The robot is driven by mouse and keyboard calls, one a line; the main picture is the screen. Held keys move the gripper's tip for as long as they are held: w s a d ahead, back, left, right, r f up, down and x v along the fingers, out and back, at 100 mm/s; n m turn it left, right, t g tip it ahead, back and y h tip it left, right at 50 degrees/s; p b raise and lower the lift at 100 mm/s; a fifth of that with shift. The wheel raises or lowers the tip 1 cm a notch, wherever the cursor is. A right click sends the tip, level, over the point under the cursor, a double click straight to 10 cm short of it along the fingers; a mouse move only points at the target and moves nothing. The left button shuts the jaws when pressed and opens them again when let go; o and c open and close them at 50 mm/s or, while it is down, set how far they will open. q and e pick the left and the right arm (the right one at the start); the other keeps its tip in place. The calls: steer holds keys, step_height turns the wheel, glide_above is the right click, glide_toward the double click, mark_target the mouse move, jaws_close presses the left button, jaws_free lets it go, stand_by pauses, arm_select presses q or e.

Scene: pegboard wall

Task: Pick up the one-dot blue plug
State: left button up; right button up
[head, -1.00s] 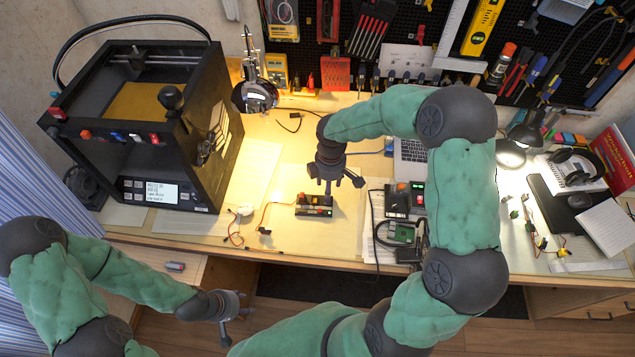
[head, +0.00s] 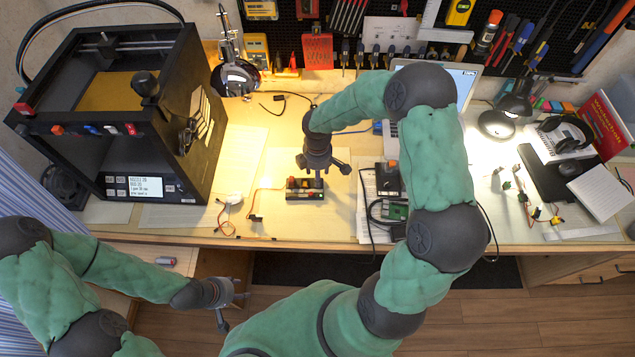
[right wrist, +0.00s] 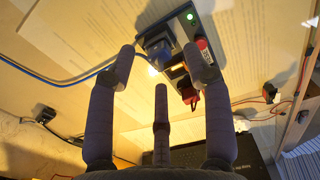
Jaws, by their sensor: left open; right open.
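A black socket box (right wrist: 185,50) lies below my right gripper in the right wrist view, with a green light and a round red button. A blue plug (right wrist: 155,45) sits on the box, with a blue cable running off to the left. Its dots cannot be made out. A red plug (right wrist: 188,92) is beside it. My right gripper (right wrist: 164,62) is open, with its fingers apart above the box, holding nothing. My left gripper (head: 233,307) is open and empty in front of the desk.
A black 3D printer (head: 180,125) stands on the left. A second device (head: 388,178) and a green circuit board (head: 397,210) are right of the box. A laptop (head: 455,80), lamp (head: 497,122) and headphones (head: 565,135) are farther right. Thin wires lie left of the box.

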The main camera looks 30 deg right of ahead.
step_height(320, 180, down, 3)
steer(key=shift+r, duration=0.2)
steer(key=shift+r, duration=0.1)
steer(key=shift+c, duration=0.3)
steer(key=c, duration=1)
steer(key=shift+o, duration=0.2)
